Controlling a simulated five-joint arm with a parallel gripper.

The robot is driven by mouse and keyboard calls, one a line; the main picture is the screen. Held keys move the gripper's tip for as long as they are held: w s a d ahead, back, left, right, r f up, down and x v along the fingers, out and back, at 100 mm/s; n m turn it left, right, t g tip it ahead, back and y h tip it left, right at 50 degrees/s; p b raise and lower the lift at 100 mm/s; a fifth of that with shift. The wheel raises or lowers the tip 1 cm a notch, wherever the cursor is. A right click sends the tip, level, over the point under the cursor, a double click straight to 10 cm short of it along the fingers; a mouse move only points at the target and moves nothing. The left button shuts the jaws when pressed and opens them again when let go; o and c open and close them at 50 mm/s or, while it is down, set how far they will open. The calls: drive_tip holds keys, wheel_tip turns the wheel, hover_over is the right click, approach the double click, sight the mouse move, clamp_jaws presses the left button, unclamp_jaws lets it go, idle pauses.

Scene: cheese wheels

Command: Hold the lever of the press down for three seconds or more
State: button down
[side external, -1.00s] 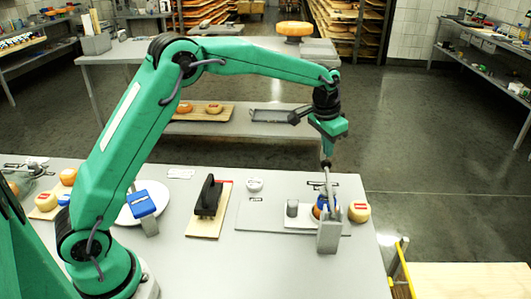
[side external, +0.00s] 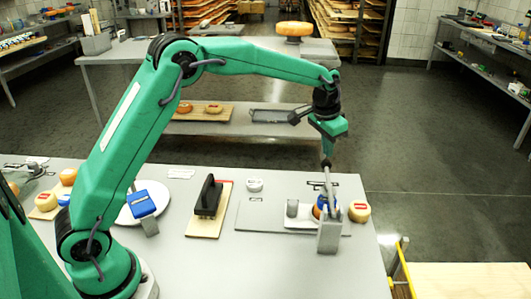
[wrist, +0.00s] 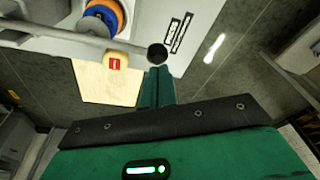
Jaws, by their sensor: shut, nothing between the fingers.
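The press has a grey post (side external: 328,236) at the right of the near table. Its grey lever (side external: 329,185) runs from there toward my gripper and ends in a black knob (wrist: 157,53). A blue part over an orange cheese (wrist: 103,16) is at the press, beside the lever. My gripper (side external: 327,152) is at the lever's knob end, pointing down. In the wrist view its green fingers (wrist: 157,77) are shut, with their tips right at the knob. I cannot tell whether they touch or press it.
A small cheese with a red label (side external: 359,211) sits right of the press. A black-handled tool (side external: 209,197) lies on a board to the left, and a blue item (side external: 141,204) rests on a white plate. The front middle of the table is clear.

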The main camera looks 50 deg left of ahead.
sight(325, 161)
drive_tip(key=shift+s+f, duration=0.1)
drive_tip(key=shift+f, duration=2.55)
idle(5.3)
